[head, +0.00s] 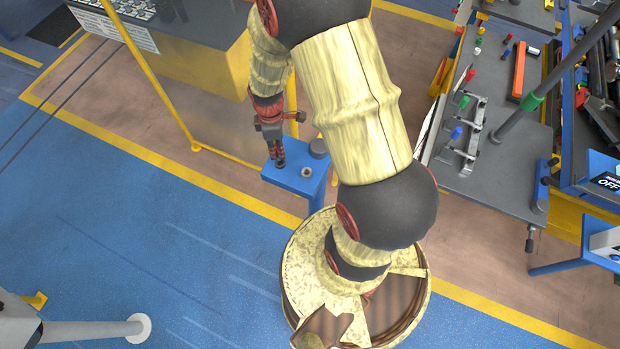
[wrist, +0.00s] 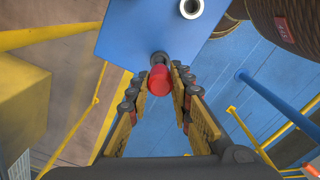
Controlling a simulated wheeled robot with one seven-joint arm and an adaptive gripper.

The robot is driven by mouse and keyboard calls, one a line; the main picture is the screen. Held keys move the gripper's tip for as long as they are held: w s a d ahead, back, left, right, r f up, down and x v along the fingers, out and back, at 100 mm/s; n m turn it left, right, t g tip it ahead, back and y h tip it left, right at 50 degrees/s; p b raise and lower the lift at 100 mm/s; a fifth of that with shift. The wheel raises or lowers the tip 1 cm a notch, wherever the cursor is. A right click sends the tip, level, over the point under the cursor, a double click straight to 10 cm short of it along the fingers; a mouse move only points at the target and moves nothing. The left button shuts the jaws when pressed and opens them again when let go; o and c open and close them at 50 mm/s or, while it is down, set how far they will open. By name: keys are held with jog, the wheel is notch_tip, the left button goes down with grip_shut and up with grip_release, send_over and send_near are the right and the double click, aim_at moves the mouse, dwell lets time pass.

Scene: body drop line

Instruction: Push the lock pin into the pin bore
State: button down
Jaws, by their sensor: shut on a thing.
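The lock pin (wrist: 160,80) has a red head and a dark shaft, and sits between my fingertips in the wrist view. My gripper (head: 279,160) is shut on it, over the left part of a small blue stand (head: 290,184). The shaft points toward the stand's top; I cannot tell whether its tip touches it. A pale ring around a dark hole, apparently the pin bore (head: 307,172), lies on the stand, right of my gripper. In the wrist view the bore (wrist: 191,8) is cut by the top edge, beyond and right of the pin.
A yellow frame (head: 165,95) rises behind my gripper. A grey bench (head: 500,150) with coloured knobs and parts stands at the right. The blue floor (head: 150,220) at the left is mostly clear.

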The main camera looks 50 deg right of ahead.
jog(key=shift+r+p, duration=0.95)
jog(key=shift+r, duration=0.6)
jog(key=shift+f, duration=0.15)
